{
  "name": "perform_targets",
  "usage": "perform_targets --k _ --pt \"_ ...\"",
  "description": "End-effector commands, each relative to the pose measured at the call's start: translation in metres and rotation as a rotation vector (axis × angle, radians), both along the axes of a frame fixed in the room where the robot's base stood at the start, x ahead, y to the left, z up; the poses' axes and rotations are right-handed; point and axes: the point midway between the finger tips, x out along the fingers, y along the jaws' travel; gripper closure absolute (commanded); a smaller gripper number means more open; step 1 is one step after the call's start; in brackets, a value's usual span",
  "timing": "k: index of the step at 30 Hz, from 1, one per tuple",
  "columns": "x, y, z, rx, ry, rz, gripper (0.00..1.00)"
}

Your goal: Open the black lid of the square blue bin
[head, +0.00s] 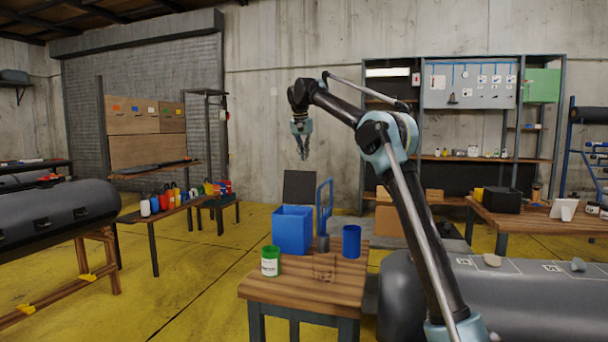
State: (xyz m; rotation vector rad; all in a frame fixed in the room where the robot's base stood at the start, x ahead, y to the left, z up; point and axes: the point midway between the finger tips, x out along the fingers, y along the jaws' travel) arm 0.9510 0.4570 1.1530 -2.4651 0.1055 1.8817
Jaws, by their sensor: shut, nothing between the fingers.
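The square blue bin (291,233) stands on a small wooden table (262,291). Its black lid (299,187) stands about upright at the bin's back edge, so the lid looks raised and the bin's top looks open. The inside bottom of the bin is hidden from this view. My gripper (303,154) hangs pointing down, above the lid in the picture, with a gap between its fingertips and the lid's top edge. It is shut and holds nothing.
On the same table are a white can with a green top (270,261), a blue cup (351,241), a dark small item (323,243) and a clear container (324,266). A blue upright frame (324,206) shows behind the table. A grey inflatable tube (510,300) lies to the right.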

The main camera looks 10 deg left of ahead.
Motion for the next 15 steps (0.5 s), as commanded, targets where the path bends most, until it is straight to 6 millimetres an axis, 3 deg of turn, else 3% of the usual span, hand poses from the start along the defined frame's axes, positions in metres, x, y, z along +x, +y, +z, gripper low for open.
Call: perform_targets --k 8,15 --pt "0.006 -0.001 -0.023 0.003 -0.001 -0.010 1.00" --pt "0.017 -0.001 -0.063 0.002 -0.001 -0.008 1.00"
